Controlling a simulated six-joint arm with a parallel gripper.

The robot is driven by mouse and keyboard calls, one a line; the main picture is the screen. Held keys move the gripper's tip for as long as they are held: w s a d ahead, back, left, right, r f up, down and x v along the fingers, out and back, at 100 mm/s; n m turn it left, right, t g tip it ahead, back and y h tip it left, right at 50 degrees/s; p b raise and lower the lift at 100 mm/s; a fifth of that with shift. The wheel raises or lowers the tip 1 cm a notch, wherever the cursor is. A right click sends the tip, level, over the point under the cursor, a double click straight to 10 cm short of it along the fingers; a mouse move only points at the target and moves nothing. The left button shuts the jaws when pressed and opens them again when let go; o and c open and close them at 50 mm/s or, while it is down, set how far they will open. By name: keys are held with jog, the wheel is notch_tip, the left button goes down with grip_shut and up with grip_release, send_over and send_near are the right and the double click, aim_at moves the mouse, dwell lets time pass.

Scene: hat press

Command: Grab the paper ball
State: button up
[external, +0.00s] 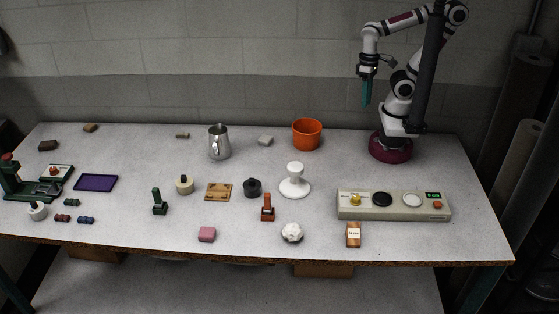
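The paper ball (292,233) is a white, crumpled, faceted ball. It lies on the table near its front edge, right of the middle, in the external view. My gripper (366,104) has teal fingers that point down. It hangs high over the back right of the table, well above and behind the paper ball and apart from it. The fingers look narrow and close together here, and I cannot tell whether they are open or shut. I see nothing held below them.
A white hat-shaped stand (295,186) is behind the ball, and a red-brown stamp (267,208) is to its left. A wooden block (353,235) and a control panel (393,214) are to its right. An orange bucket (307,134) stands at the back. The front table edge (290,260) is close.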

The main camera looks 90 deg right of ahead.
jog(key=shift+o, duration=0.2)
jog(key=o, duration=1)
